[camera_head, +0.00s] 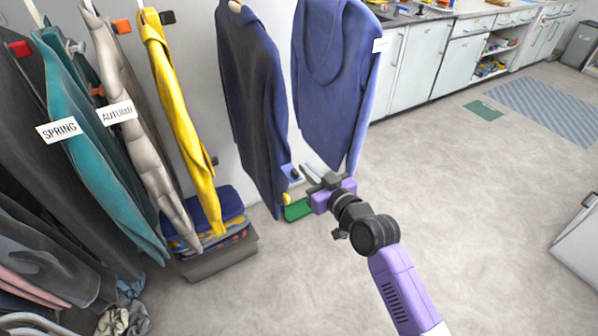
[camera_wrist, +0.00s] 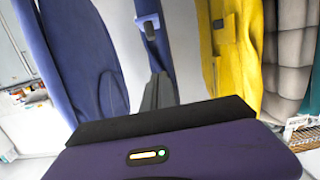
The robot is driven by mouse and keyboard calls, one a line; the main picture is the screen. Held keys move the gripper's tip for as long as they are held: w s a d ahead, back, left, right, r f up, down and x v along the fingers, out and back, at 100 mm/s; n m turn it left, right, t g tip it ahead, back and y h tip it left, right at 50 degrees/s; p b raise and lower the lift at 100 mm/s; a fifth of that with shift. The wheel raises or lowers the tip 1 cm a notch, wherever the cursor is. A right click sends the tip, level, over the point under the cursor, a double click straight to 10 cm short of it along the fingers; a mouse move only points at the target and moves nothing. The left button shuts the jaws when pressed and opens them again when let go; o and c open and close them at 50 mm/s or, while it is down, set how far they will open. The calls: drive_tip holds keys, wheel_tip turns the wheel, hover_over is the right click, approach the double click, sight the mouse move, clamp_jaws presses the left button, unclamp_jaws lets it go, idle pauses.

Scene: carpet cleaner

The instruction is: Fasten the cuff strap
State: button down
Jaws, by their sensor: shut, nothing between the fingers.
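A cuff strap (camera_head: 295,174), a small pale blue tab with a dark end, sticks out near the lower edge of a dark navy coat (camera_head: 252,95). In the wrist view a blue tab with a dark piece (camera_wrist: 149,27) shows just beyond my fingertips. My gripper (camera_head: 311,174) is shut and empty, to the right of the strap in the head view. In the wrist view its dark fingers (camera_wrist: 158,92) point at the tab, seemingly with a small gap. I cannot tell whether the strap is fastened.
A blue hooded coat (camera_head: 332,75) hangs close behind my gripper. A yellow coat (camera_head: 178,110) with its own small tab hangs left. A green object (camera_head: 297,210) lies on the floor below. Folded clothes (camera_head: 212,215) sit in a bin. The floor at right is open.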

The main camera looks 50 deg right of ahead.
hover_over(299, 175)
drive_tip(key=s+a, duration=0.1)
drive_tip(key=shift+f+b, duration=0.3)
drive_tip(key=shift+f, duration=2)
drive_tip(key=shift+f+b, duration=0.15)
drive_tip(key=shift+b, duration=0.2)
drive_tip(key=shift+f+b, duration=0.3)
drive_tip(key=shift+b, duration=0.65)
drive_tip(key=shift+s+r+t+b, duration=0.15)
drive_tip(key=shift+t+b, duration=0.15)
drive_tip(key=shift+b, duration=0.2)
drive_tip(key=shift+a+f+b, duration=0.1)
drive_tip(key=shift+f+b, duration=0.1)
drive_tip(key=shift+b, duration=0.95)
